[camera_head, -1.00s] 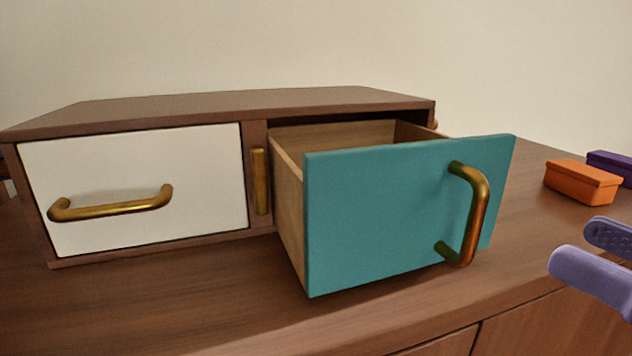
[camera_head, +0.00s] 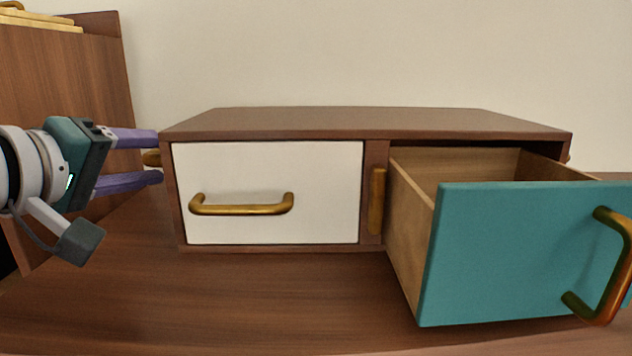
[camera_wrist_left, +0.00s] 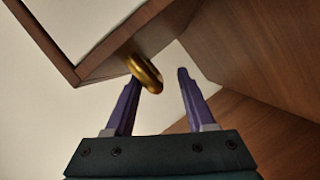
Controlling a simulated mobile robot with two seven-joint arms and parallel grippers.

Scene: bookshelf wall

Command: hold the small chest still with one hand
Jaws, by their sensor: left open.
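The small chest (camera_head: 370,122) is a brown wooden box on the wooden top. Its left drawer (camera_head: 275,175) is white with a brass handle and closed. Its right drawer (camera_head: 525,250) has a teal front with a brass handle and is pulled out, its inside partly visible. My left gripper (camera_head: 160,158) is open at the chest's left side. A brass side handle (camera_head: 152,158) on that side sits between its purple fingers. In the left wrist view the side handle (camera_wrist_left: 146,73) lies near the left finger; contact cannot be told. My right gripper is not visible.
A tall brown wooden panel (camera_head: 75,110) stands left of the chest, behind my left arm, with light wooden items (camera_head: 40,20) on top. The wooden surface (camera_head: 280,300) in front of the white drawer is clear. A pale wall is behind.

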